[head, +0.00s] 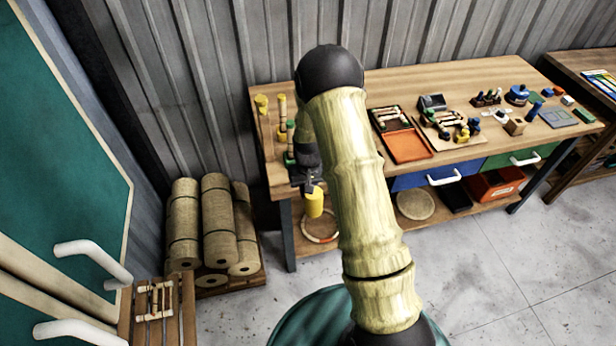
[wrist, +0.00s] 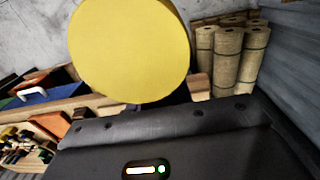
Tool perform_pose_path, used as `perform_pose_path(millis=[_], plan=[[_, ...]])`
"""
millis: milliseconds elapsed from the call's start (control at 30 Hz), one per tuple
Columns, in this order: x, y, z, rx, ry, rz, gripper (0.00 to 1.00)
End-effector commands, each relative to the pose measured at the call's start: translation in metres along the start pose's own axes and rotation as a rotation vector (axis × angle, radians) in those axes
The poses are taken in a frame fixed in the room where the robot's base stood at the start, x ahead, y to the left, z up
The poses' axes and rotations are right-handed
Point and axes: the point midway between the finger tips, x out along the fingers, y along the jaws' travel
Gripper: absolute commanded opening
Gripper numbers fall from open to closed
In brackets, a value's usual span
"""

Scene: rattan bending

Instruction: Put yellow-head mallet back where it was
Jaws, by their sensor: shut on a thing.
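The yellow-head mallet (head: 314,203) hangs from my gripper (head: 309,184) in the head view, just off the workbench's front left edge. My gripper is shut on it, and its handle is mostly hidden by the gripper. In the wrist view the round yellow head (wrist: 130,50) fills the upper middle, above the black gripper body. My arm hides part of this area.
The workbench (head: 385,90) carries an orange-and-black tray (head: 408,145) and several small tools to the right. Blue (head: 430,178) and green drawers are below. Rattan rolls (head: 217,220) stand left of the bench. A small rack (head: 157,300) is at lower left. Floor at right is clear.

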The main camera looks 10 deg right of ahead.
Motion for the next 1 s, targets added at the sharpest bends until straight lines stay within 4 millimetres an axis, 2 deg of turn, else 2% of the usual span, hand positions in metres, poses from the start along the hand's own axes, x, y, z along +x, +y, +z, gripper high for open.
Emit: perform_pose_path(millis=[33,167,233,400,533,600,700,1000], plan=[[0.018,0.000,0.004,0.000,-0.006,0.000,0.00],[0.065,0.000,0.014,0.000,-0.008,0.000,0.00],[0.096,-0.001,0.022,0.000,-0.010,-0.001,0.00],[0.179,-0.002,0.051,0.000,-0.011,-0.003,0.00],[0.227,-0.003,0.074,0.002,-0.009,-0.005,0.00],[0.243,-0.004,0.083,0.004,-0.006,-0.006,0.00],[0.254,-0.004,0.089,0.004,-0.001,-0.006,0.00],[0.255,-0.004,0.090,0.004,0.001,-0.006,0.00]])
